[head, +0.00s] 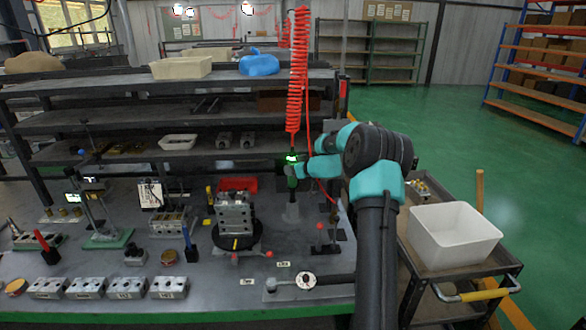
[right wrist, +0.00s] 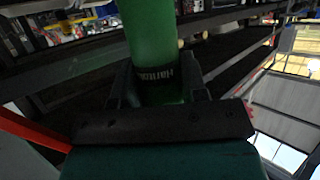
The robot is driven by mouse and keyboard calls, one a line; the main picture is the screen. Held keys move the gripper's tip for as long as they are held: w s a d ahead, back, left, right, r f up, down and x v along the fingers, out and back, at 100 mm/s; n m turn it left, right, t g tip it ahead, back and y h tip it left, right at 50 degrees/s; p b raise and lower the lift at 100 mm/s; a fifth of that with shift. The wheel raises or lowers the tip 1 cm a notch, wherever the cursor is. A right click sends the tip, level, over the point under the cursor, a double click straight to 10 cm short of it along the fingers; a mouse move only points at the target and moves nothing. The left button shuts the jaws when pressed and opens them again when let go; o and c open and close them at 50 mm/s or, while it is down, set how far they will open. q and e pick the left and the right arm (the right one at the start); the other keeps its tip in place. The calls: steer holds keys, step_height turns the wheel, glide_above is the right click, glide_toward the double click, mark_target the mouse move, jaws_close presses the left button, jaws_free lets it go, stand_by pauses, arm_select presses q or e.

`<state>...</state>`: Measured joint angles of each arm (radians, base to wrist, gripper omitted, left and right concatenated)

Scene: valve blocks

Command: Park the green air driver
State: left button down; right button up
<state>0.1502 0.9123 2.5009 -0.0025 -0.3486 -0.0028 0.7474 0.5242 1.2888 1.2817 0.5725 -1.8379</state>
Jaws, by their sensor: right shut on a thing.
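The green air driver (head: 291,168) hangs upright below a red coiled hose (head: 296,75) in the head view. My right gripper (head: 288,170) is shut around its body. In the right wrist view the driver's green body (right wrist: 152,35) stands between the fingers of my right gripper (right wrist: 158,88), with lettering on a dark band. I cannot tell whether the driver's tip touches the stand. My left gripper is not in view.
A valve block (head: 235,215) stands on a black round turntable left of the driver. A red tray (head: 238,184) lies behind it. A red-knobbed post (head: 320,236) stands to the right. A cart with a white bin (head: 452,236) is at the right.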

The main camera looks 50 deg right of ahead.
mark_target(296, 183)
steer(key=shift+f, duration=3.3)
stand_by(0.7)
steer(key=o, duration=1.3)
steer(key=shift+f, duration=0.1)
steer(key=shift+s, duration=0.1)
steer(key=shift+v, duration=3.7)
